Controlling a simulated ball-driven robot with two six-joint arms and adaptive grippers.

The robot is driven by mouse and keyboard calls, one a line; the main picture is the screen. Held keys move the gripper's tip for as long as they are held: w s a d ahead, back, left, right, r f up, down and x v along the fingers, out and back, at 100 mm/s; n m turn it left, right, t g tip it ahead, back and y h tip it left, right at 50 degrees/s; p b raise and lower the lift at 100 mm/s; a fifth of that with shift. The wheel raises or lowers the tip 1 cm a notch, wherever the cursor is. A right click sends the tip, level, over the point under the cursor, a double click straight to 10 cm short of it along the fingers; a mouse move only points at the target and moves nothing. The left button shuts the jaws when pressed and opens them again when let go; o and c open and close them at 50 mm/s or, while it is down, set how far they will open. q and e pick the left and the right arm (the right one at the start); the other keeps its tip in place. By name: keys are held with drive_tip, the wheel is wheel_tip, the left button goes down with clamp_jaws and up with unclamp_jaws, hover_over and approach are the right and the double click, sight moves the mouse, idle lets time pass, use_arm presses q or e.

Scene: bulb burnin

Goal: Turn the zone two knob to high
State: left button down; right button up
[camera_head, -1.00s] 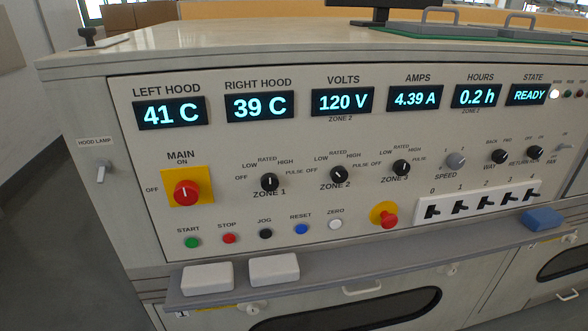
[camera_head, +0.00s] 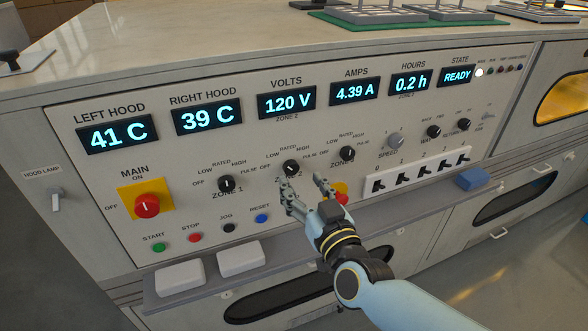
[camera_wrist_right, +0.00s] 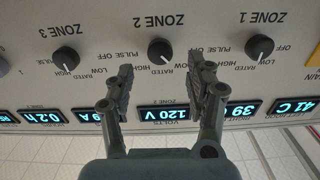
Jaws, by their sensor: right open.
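The zone 2 knob (camera_head: 290,168) is a small round black knob on the upright panel, with OFF, LOW, RATED, HIGH and PULSE marked around it. Its white mark is too small to read surely. My right gripper (camera_head: 303,183) is open and empty in front of the panel, its fingers just below and to the right of this knob. In the right wrist view the zone 2 knob (camera_wrist_right: 161,50) shows between and beyond the spread fingers (camera_wrist_right: 159,65), apart from both. My left gripper is not in view.
The zone 1 knob (camera_head: 226,184) and zone 3 knob (camera_head: 347,154) flank it. A red button on yellow (camera_head: 341,196) is partly behind my right gripper. Black switches (camera_head: 422,173) stand to the right. A grey ledge (camera_head: 190,297) juts out below. The volts display (camera_head: 287,102) reads 120 V.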

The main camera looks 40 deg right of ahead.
sight(293, 170)
drive_tip(key=x, duration=0.5)
drive_tip(key=shift+c, duration=0.3)
clamp_jaws()
